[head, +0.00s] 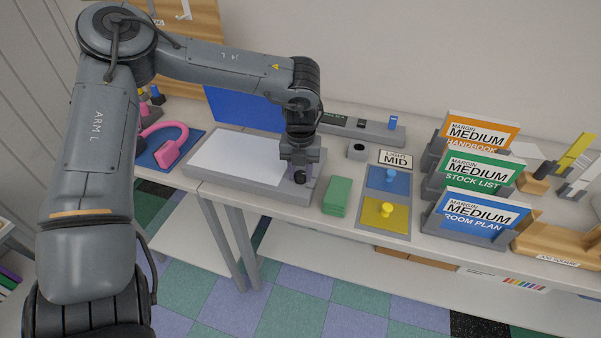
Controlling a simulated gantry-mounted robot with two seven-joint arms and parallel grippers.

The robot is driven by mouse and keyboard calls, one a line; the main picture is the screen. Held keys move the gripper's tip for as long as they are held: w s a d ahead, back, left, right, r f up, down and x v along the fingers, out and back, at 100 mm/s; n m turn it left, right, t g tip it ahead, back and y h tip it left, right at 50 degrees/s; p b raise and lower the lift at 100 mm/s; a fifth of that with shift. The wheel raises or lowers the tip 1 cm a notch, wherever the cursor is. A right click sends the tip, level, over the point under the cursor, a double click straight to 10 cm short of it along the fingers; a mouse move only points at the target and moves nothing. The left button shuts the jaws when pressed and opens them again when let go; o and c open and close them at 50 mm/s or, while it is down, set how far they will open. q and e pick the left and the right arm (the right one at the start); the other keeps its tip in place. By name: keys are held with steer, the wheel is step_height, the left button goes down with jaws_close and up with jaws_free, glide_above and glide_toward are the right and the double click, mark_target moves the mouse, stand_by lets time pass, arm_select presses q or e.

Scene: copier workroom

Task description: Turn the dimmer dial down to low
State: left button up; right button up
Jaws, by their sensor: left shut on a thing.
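My left gripper (300,175) reaches down onto the right end of the grey-framed light panel (240,158), which has a white, bright top. The gripper is shut on the dimmer dial there. The gripper hides most of the dial, so its pointer and setting cannot be read. A small sign (395,160) to the right reads "LIGHT MID". My right gripper is not in view.
A green block (337,196) stands close to the right of the panel. Blue and yellow pads with knobs (386,213), a small box with a black top (357,151) and several card stands (470,205) lie further right.

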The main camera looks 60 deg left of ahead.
arm_select(q)
steer(key=n, duration=0.3)
steer(key=shift+n+b, duration=0.4)
steer(key=n+b, duration=0.1)
steer(key=n, duration=0.3)
steer(key=shift+n, duration=0.3)
steer(key=n+b, duration=0.1)
steer(key=n, duration=0.3)
steer(key=shift+n+b, duration=0.35)
steer(key=shift+n, duration=1.25)
steer(key=o, duration=1)
steer(key=shift+o, duration=0.2)
